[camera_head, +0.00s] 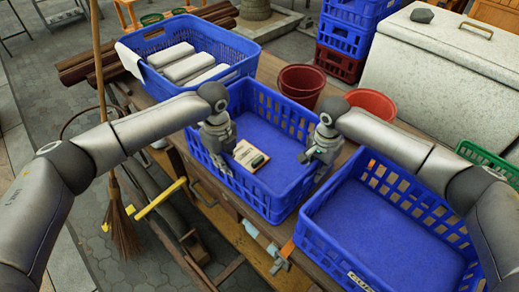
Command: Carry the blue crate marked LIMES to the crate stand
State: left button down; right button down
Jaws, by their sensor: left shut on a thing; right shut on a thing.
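A blue crate (268,132) with slotted walls stands at the middle of the wooden table, between my two arms. A pale card (248,154) with dark writing shows at its near left side; I cannot read the writing for certain. My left gripper (222,162) is shut on the crate's left wall. My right gripper (312,155) is shut on its right wall. I cannot identify the crate stand.
A blue crate with white bundles (150,60) is behind left. Another blue crate (340,262) stands close at the right. Two red pots (302,82) (371,103) stand behind. A white chest (425,75) and stacked crates (345,38) are farther back. A broom (122,225) stands left.

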pick_arm(q)
jog(key=shift+w+r, duration=0.1)
jog(key=shift+r, duration=0.1)
pick_arm(e)
jog(key=shift+w+r, duration=0.1)
jog(key=shift+r, duration=0.1)
